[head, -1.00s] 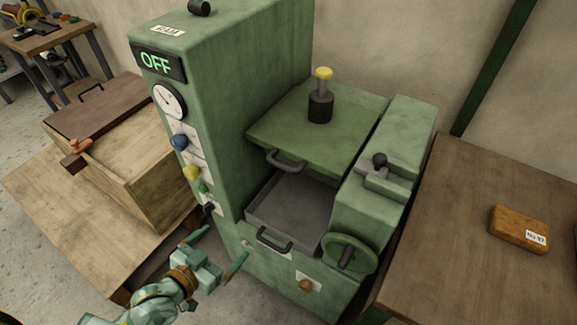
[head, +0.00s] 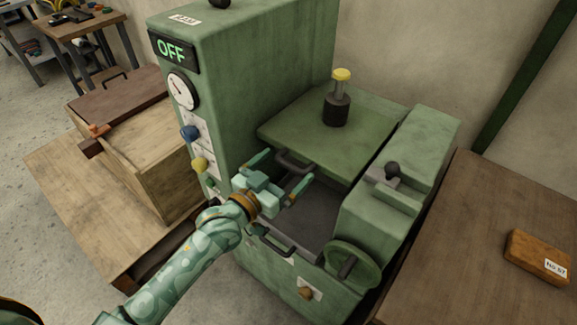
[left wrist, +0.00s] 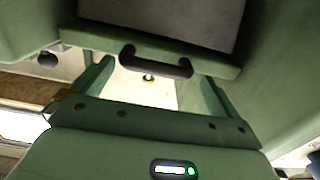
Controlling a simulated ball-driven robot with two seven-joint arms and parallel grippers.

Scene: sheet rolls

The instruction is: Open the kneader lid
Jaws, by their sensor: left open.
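The kneader lid (head: 365,135) is a flat green plate lying level over the chamber of the green machine. A dark post with a yellow cap stands on it. Its dark bar handle (head: 293,163) is on the front edge, and the handle also shows in the left wrist view (left wrist: 157,66). My left gripper (head: 280,172) is open in front of the handle, with one finger toward each side of it. The fingers do not appear closed on the handle. In the left wrist view the handle lies between the fingertips (left wrist: 158,72). My right gripper is not in view.
Below the lid is a grey tray (head: 310,215) with a front handle (head: 272,243), partly hidden by my arm. The control column (head: 235,90) reads OFF. A handwheel (head: 352,265) is at right. A wooden box (head: 150,150) stands left, a table (head: 490,220) right.

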